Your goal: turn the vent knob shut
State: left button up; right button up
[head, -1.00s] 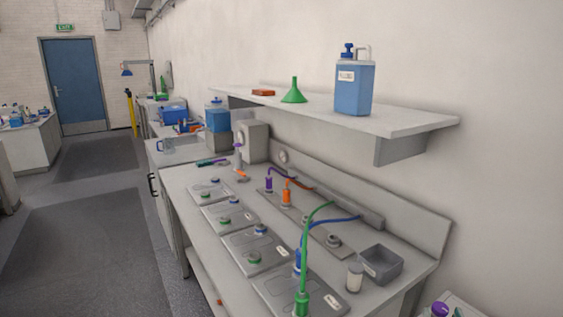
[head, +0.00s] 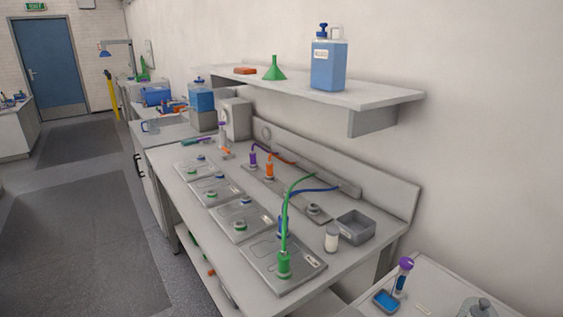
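No part is clearly recognisable as the vent knob. A grey round fitting (head: 313,208) stands on the long plate at the back of the bench, right of the orange connector (head: 270,166). A pale round disc (head: 266,132) is at the wall behind the bench. I cannot tell whether either is the vent knob, or how it is turned. Neither of my grippers is in view.
The bench (head: 330,262) holds several metal plates with green and blue fittings, upright cables, a white-bodied jar (head: 331,239) and a grey bin (head: 356,227). A shelf (head: 370,98) overhangs it. A side table (head: 440,285) stands lower right. The floor at left is clear.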

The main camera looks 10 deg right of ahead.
aim_at(406, 263)
jog(key=z, duration=0.05)
jog(key=k, duration=1.15)
